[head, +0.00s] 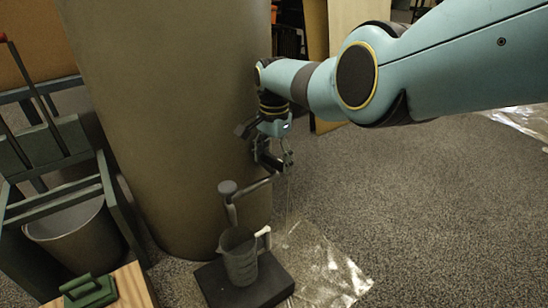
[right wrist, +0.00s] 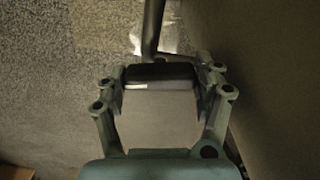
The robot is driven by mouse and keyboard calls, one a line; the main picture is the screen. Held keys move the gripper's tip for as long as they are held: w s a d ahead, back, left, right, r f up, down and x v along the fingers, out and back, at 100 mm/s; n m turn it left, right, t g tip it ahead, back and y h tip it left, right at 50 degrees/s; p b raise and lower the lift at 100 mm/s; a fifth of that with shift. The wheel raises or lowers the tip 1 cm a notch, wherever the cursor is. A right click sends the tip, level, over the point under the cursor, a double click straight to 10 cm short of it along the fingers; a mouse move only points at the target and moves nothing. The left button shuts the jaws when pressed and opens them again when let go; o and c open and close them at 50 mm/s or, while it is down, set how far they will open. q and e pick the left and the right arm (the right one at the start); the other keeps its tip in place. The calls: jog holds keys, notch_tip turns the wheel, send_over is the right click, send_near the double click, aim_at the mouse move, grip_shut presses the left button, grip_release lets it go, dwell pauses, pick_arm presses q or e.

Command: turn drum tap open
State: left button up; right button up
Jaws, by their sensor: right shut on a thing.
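The drum (head: 165,120) is a tall brown cylinder filling the left middle of the head view. In front of it, a grey round knob (head: 228,187) tops a short stem, with an arm reaching right towards my right gripper (head: 270,155). This looks like the tap. In the right wrist view my right gripper (right wrist: 160,76) is shut on a dark bar that spans its fingers, with a grey rod (right wrist: 151,30) running up from it. I take the bar for the tap handle. Its exact joint with the tap is hidden. My left gripper is out of view.
A grey jug (head: 238,258) with a pale handle stands on a black block (head: 262,286) below the knob. A clear sheet (head: 325,268) lies on the carpet beside it. A bin (head: 75,240) and dark frame stand left. Carpet at right is free.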

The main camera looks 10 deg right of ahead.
aim_at(275, 157)
jog(key=shift+w+r+m, duration=0.15)
jog(key=shift+m, duration=0.95)
jog(key=o, duration=0.9)
jog(key=shift+o, duration=1.4)
jog(key=shift+d+r, duration=0.1)
jog(key=shift+r, duration=3.9)
jog(key=shift+f, duration=0.1)
